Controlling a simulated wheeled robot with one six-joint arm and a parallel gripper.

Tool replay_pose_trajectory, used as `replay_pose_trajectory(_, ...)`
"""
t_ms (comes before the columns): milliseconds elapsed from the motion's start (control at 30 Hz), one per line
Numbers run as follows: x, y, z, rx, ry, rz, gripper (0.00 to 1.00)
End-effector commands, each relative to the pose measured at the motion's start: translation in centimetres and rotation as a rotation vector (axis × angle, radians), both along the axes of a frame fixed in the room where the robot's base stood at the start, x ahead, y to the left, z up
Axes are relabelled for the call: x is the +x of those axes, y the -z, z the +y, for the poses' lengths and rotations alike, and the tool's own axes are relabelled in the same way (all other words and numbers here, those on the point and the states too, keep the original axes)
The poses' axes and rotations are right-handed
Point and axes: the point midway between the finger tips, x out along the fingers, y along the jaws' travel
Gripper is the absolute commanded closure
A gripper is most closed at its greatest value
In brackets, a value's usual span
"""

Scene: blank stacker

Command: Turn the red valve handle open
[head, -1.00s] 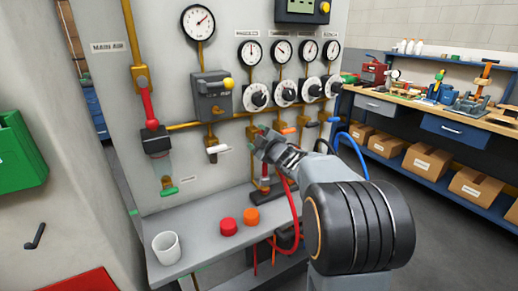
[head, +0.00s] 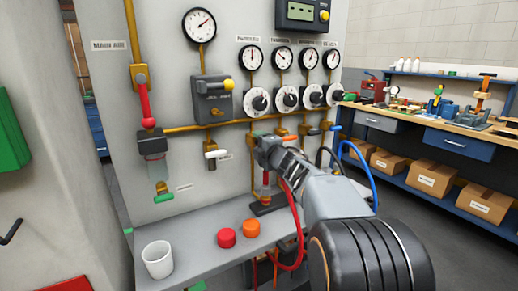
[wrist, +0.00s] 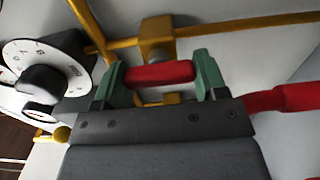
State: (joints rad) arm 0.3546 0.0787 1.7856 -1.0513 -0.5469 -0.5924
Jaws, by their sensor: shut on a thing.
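My gripper (head: 264,150) is at the panel below the row of dials in the head view, where it hides what it holds. In the wrist view, a short red handle (wrist: 160,73) lies between the green fingertips of my gripper (wrist: 161,80), touched at both ends. A brass fitting (wrist: 157,40) on a yellow pipe is just beyond the handle. In the head view, a separate long red lever (head: 144,103) hangs upright on the main air line at the left, apart from my gripper.
White dials with black knobs (head: 256,102) are close above my gripper; one knob (wrist: 42,80) is left of it in the wrist view. A red hose (head: 299,235) hangs beside my arm. A shelf below holds a white cup (head: 158,260), a red cap (head: 226,238) and an orange cap (head: 251,228).

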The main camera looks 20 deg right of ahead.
Motion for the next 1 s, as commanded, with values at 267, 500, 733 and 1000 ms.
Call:
replay_pose_trajectory(267,0.01,-0.04,0.03,-0.016,-0.001,-0.003,0.58)
replay_pose_trajectory(500,0.01,-0.04,0.03,-0.016,-0.001,-0.003,0.33)
replay_pose_trajectory(733,0.0,-0.02,0.01,-0.014,-0.001,-0.002,0.11)
replay_pose_trajectory(1000,-0.07,-0.02,-0.02,-0.013,0.0,-0.001,0.08)
